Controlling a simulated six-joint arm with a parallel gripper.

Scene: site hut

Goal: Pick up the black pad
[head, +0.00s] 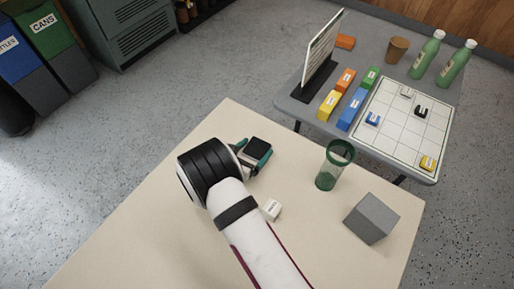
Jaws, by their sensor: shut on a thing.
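The black pad (260,145) is a small dark square block near the back left part of the beige table (150,225). My gripper (256,154) has teal fingers and is shut on the pad, with a finger showing along its side. My arm comes in from the bottom of the picture and hides part of the gripper. I cannot tell whether the pad touches the table.
Behind, a grey table (300,103) holds a gridded board (398,132), coloured blocks, a standing sign (322,50) and green bottles (427,54).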

